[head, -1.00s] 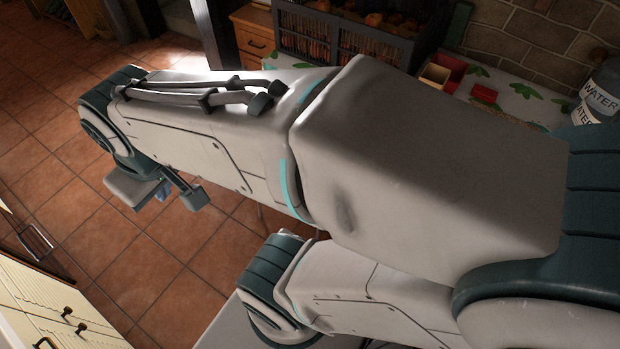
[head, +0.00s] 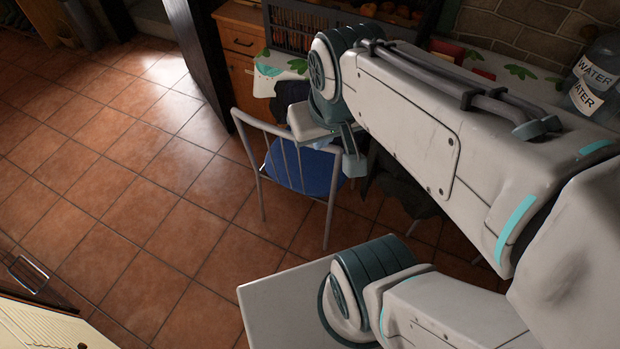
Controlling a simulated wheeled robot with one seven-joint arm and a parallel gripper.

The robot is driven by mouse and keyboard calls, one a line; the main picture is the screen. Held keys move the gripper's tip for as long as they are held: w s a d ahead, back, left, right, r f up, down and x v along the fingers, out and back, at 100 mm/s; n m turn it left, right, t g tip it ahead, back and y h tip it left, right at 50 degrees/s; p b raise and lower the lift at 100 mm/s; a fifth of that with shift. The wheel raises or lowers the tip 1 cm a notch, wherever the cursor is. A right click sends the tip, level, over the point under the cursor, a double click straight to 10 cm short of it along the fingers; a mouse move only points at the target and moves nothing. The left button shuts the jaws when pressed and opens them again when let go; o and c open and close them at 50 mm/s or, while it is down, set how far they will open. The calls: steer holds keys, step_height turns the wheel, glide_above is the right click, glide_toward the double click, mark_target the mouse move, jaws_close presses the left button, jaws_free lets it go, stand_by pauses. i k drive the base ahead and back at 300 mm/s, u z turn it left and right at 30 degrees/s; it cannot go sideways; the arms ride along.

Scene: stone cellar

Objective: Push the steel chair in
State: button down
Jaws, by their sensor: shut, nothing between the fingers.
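The steel chair (head: 312,172) has a pale tubular frame and a blue seat. It stands upright on the tiled floor in the middle of the head view, with its slatted back (head: 270,126) toward the lower left. The table (head: 527,72), with a leaf-patterned white cloth, is beyond it to the upper right. My gripper (head: 328,142) shows only in part under my wrist, over the chair's right side in the picture. It is shut and empty. I cannot tell whether it touches the chair. My arm hides part of the chair and table.
A dark post (head: 200,60) and a wooden drawer cabinet (head: 240,42) stand behind the chair. A cream cabinet (head: 40,325) is at lower left. The tiled floor left of the chair is clear.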

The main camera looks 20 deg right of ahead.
mark_target(307, 170)
steer(key=u, duration=1.8)
steer(key=i, duration=1)
steer(key=z, duration=1.6)
